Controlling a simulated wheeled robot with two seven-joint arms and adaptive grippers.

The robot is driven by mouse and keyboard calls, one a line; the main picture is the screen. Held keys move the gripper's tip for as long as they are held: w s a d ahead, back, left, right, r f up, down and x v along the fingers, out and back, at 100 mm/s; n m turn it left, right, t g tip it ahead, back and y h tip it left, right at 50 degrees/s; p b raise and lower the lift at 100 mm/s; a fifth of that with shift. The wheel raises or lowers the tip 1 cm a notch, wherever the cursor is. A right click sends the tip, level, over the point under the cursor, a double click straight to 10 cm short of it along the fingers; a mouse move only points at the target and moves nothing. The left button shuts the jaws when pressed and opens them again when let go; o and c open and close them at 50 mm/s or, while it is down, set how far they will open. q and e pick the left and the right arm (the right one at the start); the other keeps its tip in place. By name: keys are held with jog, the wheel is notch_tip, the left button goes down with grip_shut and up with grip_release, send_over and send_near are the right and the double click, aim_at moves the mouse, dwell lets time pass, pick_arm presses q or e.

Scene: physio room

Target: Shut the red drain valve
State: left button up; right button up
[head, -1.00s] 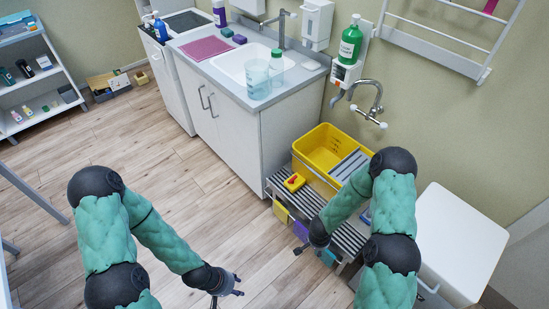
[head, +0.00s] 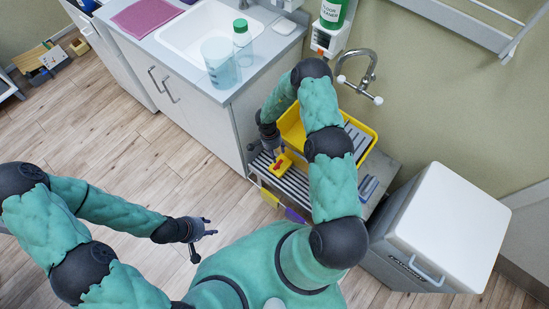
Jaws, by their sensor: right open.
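The red drain valve (head: 282,161) is a small red handle on a yellow block at the near left of the yellow bucket (head: 292,128). It sits over the slatted metal rack; I cannot tell its exact turn angle. My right gripper (head: 268,150) is open just beyond and left of the valve, with its fingers close to it. I cannot tell whether they touch. My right arm hides part of the bucket. My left gripper (head: 203,240) is open and empty over the wooden floor, away from the valve.
The sink cabinet (head: 195,108) stands left of the rack (head: 295,185), with a clear beaker (head: 220,62) and a green-capped bottle (head: 242,42) on top. A wall tap (head: 362,82) is above the bucket. A grey lidded bin (head: 430,230) stands at right.

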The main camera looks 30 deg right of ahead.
aim_at(279, 164)
jog(key=f+b, duration=0.1)
jog(key=f, duration=0.2)
jog(key=s+f+b, duration=0.1)
jog(key=f, duration=0.2)
jog(key=f+b, duration=0.1)
jog(key=f, duration=0.2)
jog(key=shift+s+d+f, duration=0.3)
jog(key=shift+s+d, duration=0.1)
grip_shut()
